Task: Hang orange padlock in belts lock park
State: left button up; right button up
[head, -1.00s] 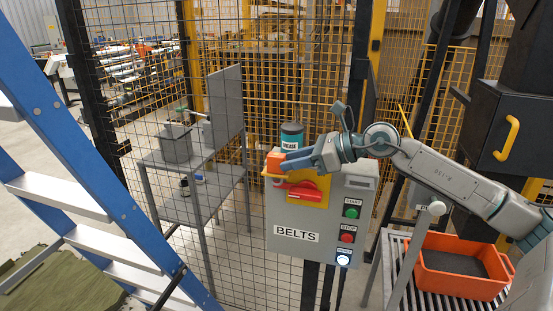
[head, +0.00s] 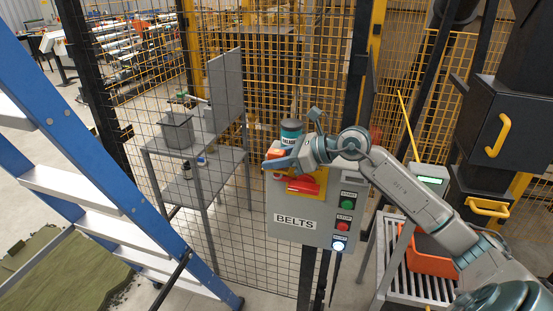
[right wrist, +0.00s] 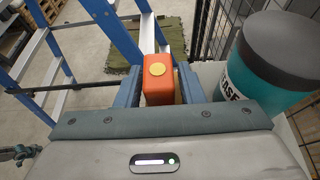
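The orange padlock (head: 275,154) is at the top left of the grey BELTS box (head: 283,234), beside the grease can. In the right wrist view the padlock (right wrist: 159,78) stands between the two blue fingers, with a round yellow spot on its face. My right gripper (head: 277,163) reaches in from the right across the box top with its fingertips at the padlock. The fingers lie close along both its sides; I cannot tell whether they press on it. The red switch handle (head: 304,187) on its yellow plate is partly hidden by my gripper.
A teal grease can (head: 291,133) stands close beside the gripper, also in the right wrist view (right wrist: 268,62). Wire mesh fencing runs behind the box. A blue ladder (head: 75,150) is at left, a grey shelf (head: 205,160) behind the mesh, an orange bin (head: 430,257) at right.

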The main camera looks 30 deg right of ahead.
grip_shut()
jog(key=shift+r, duration=0.1)
